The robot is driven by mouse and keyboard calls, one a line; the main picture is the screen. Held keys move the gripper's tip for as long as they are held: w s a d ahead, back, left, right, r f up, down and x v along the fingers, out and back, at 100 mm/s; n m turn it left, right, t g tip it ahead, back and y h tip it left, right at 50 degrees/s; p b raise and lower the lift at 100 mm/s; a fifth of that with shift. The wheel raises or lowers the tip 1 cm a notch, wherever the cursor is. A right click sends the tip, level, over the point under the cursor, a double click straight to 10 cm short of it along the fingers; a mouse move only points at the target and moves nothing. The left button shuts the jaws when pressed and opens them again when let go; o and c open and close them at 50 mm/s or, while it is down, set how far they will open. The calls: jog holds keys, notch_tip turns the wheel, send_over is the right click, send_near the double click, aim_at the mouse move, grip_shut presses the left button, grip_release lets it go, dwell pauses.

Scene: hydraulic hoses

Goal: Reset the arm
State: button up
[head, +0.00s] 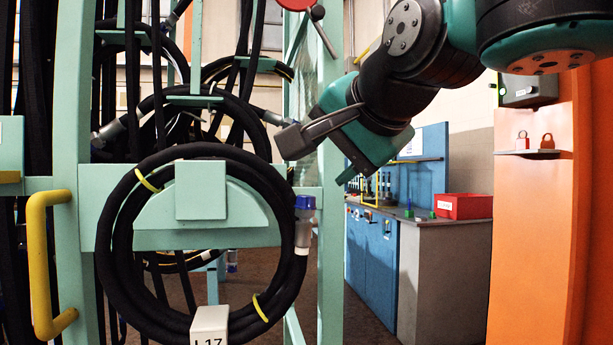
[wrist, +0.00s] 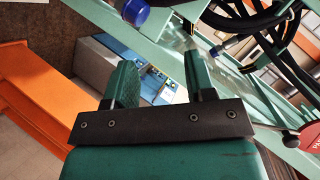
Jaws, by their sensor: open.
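My gripper shows in the wrist view (wrist: 160,76) with its two green fingers wide apart and nothing between them. In the head view my gripper (head: 347,173) is raised in mid-air at the end of my bent arm, to the right of the hose rack and angled down to the left. One fingertip shows there; the other is hidden. A coiled black hose (head: 112,220) with yellow ties hangs on the rack, apart from my gripper. Its blue-capped end (head: 305,203) hangs below and left of the gripper.
The pale green rack (head: 330,260) carries more hoses, a yellow handle (head: 38,265) and a label block marked L17 (head: 209,325). A blue workbench (head: 370,260) with a red bin (head: 463,206) stands behind. An orange panel (head: 535,230) stands at right. Floor shows between rack and bench.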

jog(key=s+d+f+n+g+h, duration=0.1)
jog(key=s+d+f+n+g, duration=0.25)
jog(key=f, duration=0.55)
jog(key=s+d+f+n+g, duration=0.2)
jog(key=s+d+f+n, duration=0.15)
jog(key=f, duration=0.55)
jog(key=s+d+f+n+g, duration=0.2)
jog(key=s+f+n+g, duration=0.1)
jog(key=s+f, duration=0.3)
jog(key=s+d+f+n+g, duration=0.3)
jog(key=s+f, duration=0.2)
jog(key=s, duration=0.1)
notch_tip(320, 180, up, 16)
jog(key=p, duration=1.6)
jog(key=shift+s+a, duration=0.2)
jog(key=shift+a, duration=0.05)
jog(key=shift+f, duration=0.1)
